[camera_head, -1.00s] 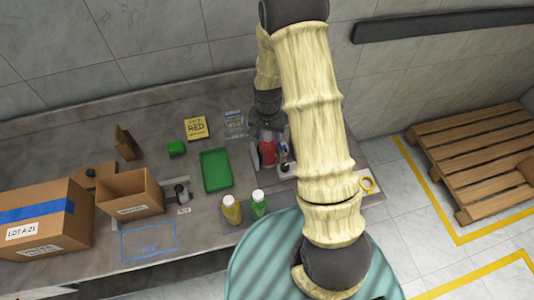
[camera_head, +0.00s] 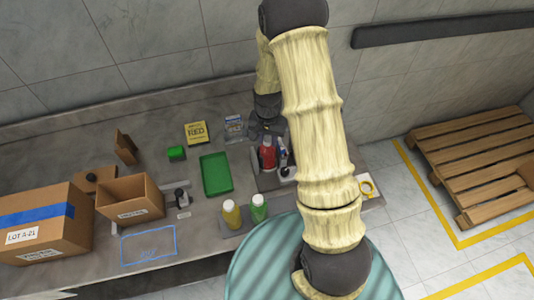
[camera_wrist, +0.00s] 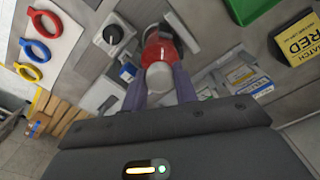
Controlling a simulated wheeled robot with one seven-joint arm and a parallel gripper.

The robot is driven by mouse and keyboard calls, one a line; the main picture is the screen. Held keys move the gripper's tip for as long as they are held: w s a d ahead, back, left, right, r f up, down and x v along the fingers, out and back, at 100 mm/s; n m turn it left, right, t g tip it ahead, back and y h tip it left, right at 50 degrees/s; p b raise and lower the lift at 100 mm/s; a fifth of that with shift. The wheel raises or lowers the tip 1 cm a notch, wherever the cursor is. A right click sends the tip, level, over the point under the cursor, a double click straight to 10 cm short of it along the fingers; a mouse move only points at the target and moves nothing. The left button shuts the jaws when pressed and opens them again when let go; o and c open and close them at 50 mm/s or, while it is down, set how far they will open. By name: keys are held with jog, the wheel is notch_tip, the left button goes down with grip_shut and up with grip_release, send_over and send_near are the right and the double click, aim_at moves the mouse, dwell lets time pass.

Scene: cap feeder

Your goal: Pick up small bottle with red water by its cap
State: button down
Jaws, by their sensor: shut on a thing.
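The small bottle with red water (camera_head: 268,156) stands upright at the right part of the counter. In the wrist view the red bottle (camera_wrist: 158,45) is below my gripper, with its pale cap (camera_wrist: 159,75) between the fingers. My gripper (camera_wrist: 160,88) is shut on that cap. In the head view my gripper (camera_head: 267,134) is directly above the bottle, partly hidden behind my arm. I cannot tell whether the bottle's base touches the surface.
A yellow bottle (camera_head: 231,214) and a green bottle (camera_head: 259,208) stand in front. A green tray (camera_head: 216,174), a yellow RED sign (camera_head: 197,132) and an open cardboard box (camera_head: 130,197) lie to the left. A device with a dark knob (camera_wrist: 113,34) is beside the red bottle.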

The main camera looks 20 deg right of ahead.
notch_tip(320, 180, up, 10)
jog(key=p, duration=0.6)
jog(key=shift+p, duration=0.35)
jog(key=shift+f, duration=0.15)
